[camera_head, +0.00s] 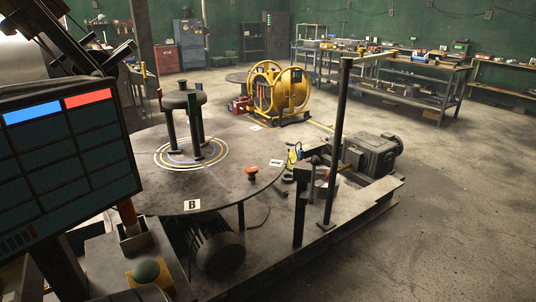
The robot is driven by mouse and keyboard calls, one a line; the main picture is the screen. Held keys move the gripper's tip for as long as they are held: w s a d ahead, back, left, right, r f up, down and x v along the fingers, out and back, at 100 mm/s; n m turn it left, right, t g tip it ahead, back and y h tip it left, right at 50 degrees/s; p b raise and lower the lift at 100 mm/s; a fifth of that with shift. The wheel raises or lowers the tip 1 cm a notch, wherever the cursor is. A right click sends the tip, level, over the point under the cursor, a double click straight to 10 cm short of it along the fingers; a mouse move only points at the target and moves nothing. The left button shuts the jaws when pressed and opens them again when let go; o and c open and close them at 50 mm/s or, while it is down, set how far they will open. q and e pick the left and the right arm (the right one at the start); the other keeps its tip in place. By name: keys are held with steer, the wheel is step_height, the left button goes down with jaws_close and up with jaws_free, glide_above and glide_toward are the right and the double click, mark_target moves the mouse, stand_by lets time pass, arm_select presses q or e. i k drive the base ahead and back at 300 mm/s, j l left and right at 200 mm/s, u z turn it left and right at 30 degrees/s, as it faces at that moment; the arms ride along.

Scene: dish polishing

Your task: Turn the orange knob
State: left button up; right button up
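A small orange-brown, mushroom-shaped knob (251,171) stands upright near the right edge of the round dark table (222,185). Nothing touches it or covers it. An orange upright cylinder (127,212) shows at the lower left, partly hidden behind the dark screen panel (70,150). I cannot make out either of my grippers in this view.
A green dome-shaped button (146,270) is at the lower left. A dark stand (182,100) rises from the table's rings. Dark posts (339,140) and a grey motor (372,153) are to the right. Open floor (445,215) lies further right.

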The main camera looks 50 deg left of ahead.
mark_target(250, 170)
steer(key=i+u, duration=0.4)
steer(key=i+l+u, duration=0.1)
steer(key=i+u, duration=0.25)
steer(key=i, duration=0.2)
steer(key=i+l+u, duration=0.2)
steer(key=i+u, duration=0.2)
steer(key=i, duration=0.1)
